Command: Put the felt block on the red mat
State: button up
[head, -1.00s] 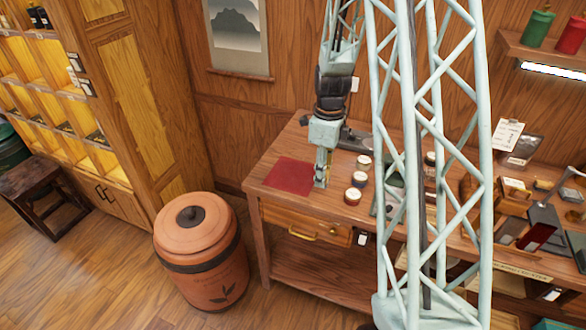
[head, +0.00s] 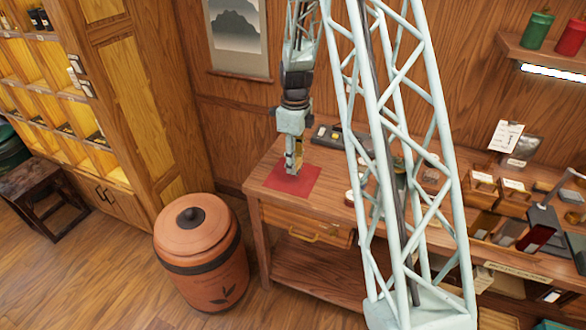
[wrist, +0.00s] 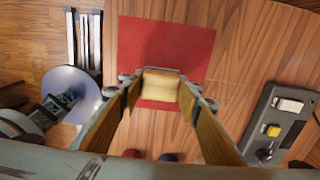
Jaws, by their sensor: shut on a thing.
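The red mat (head: 309,184) lies flat near the left end of the wooden table; it also shows in the wrist view (wrist: 194,44). My gripper (head: 293,170) points down over the mat. In the wrist view my gripper (wrist: 160,88) is shut on a pale yellowish block, the felt block (wrist: 160,86), held between the fingertips. The block appears over the lower middle of the mat. I cannot tell whether its underside touches the mat. In the head view the block is too small and covered by the fingers to make out clearly.
A dark grey device (wrist: 281,127) with a yellow button lies beside the mat. Small round tins (head: 350,198) stand right of the mat, partly behind my arm's lattice. Boxes (head: 513,195) crowd the table's right part. A terracotta canister (head: 203,255) stands on the floor.

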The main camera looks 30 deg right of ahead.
jog(key=shift+w, duration=0.1)
jog(key=shift+w+a, duration=0.1)
jog(key=shift+w, duration=0.1)
jog(key=shift+w+a+f, duration=0.1)
jog(key=shift+f, duration=1.7)
jog(key=shift+f, duration=0.15)
jog(key=o, duration=0.8)
jog(key=shift+o, duration=0.2)
jog(key=shift+r, duration=0.2)
jog(key=shift+r, duration=6)
